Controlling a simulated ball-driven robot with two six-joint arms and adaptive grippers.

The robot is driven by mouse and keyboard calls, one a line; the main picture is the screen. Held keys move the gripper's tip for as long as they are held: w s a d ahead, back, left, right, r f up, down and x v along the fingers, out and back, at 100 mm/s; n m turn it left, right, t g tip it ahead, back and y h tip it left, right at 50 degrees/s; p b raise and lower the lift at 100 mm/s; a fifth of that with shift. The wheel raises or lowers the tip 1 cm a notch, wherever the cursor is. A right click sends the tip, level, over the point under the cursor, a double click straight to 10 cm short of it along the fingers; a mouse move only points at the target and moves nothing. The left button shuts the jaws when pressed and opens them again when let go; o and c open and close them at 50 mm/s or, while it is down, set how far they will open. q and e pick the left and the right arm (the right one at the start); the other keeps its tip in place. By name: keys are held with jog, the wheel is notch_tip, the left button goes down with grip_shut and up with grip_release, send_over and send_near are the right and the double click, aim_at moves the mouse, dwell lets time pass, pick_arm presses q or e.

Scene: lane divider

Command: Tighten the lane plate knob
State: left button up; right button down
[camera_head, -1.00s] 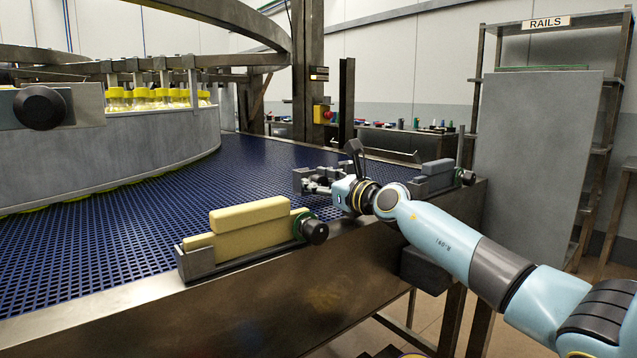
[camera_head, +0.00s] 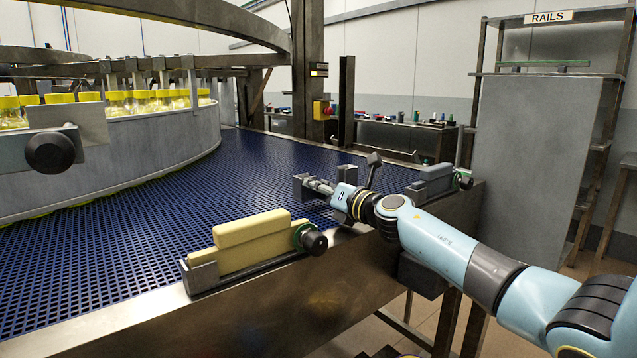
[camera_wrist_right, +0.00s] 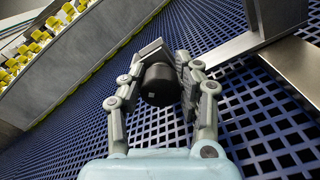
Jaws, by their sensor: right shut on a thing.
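My right gripper (camera_head: 314,186) reaches from the right over the blue conveyor. In the right wrist view its two fingers (camera_wrist_right: 160,82) are closed on either side of a round black knob (camera_wrist_right: 160,84), touching it. A small grey plate (camera_wrist_right: 152,50) shows just behind the knob, mostly hidden by knob and fingers. In the head view a grey plate (camera_head: 301,187) is at the fingertips; the knob is too small to make out there. Another grey plate (camera_head: 88,122) with a black knob (camera_head: 50,152) is at the left. My left gripper is not in view.
Yellow blocks (camera_head: 250,228) in a grey holder with a black knob (camera_head: 314,242) sit on the conveyor's near metal edge. A similar grey holder (camera_head: 430,184) is beyond my right arm. A curved wall with yellow-capped jars (camera_head: 150,100) bounds the far left. Open blue mesh (camera_head: 180,210) lies between.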

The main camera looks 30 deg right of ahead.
jog(key=m+p, duration=0.2)
jog(key=m, duration=0.3)
jog(key=shift+d+f+m+p, duration=0.15)
jog(key=shift+m+p, duration=0.2)
jog(key=shift+m, duration=0.65)
jog(key=shift+a+f+m+p, duration=0.1)
jog(key=shift+m+p, duration=0.25)
jog(key=shift+m, duration=0.65)
